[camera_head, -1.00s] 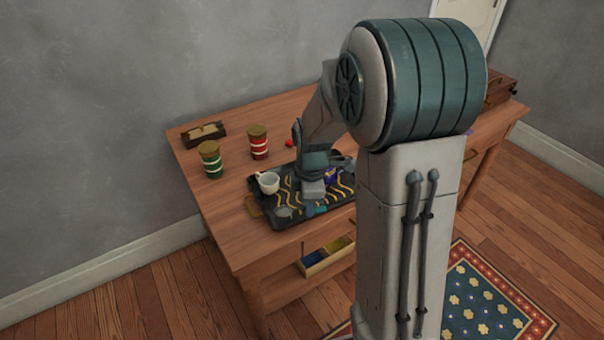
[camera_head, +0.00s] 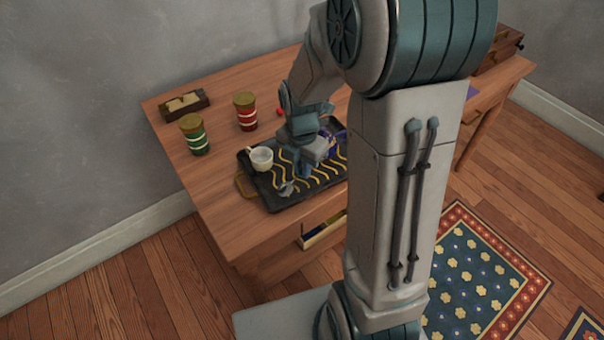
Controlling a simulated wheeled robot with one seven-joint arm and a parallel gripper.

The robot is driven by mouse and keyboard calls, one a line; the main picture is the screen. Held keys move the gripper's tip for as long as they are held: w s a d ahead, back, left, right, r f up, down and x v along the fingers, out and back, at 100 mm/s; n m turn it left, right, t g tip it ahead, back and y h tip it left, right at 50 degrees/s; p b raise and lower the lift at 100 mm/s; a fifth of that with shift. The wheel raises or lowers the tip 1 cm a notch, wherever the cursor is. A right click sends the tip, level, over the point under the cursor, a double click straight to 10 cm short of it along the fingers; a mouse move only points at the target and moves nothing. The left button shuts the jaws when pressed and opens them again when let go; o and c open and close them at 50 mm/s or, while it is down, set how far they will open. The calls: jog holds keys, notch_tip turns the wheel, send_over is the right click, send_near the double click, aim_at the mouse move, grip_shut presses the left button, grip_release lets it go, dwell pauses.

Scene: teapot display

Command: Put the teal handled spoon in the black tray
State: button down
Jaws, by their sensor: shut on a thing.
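The black tray (camera_head: 262,188) with yellow wavy lines lies on the wooden table, with a gold handle at its left end. My gripper (camera_head: 304,172) is low over the tray's front middle, pointing down. It is shut on the spoon (camera_head: 287,188), whose grey bowl shows just left of the fingers, over the tray. The fingers hide most of the spoon's teal handle. I cannot tell whether the spoon touches the tray.
A white cup (camera_head: 261,158) stands on the tray's back left. A purple object (camera_head: 338,134) is partly hidden behind my arm. Green (camera_head: 194,135) and red (camera_head: 245,111) jars and a small wooden box (camera_head: 184,105) stand behind. An open drawer (camera_head: 324,231) juts out below the tray.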

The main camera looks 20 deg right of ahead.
jog(key=shift+f, duration=1.8)
jog(key=shift+f+b, duration=0.1)
jog(key=shift+b, duration=0.2)
jog(key=c, duration=1.4)
grip_release()
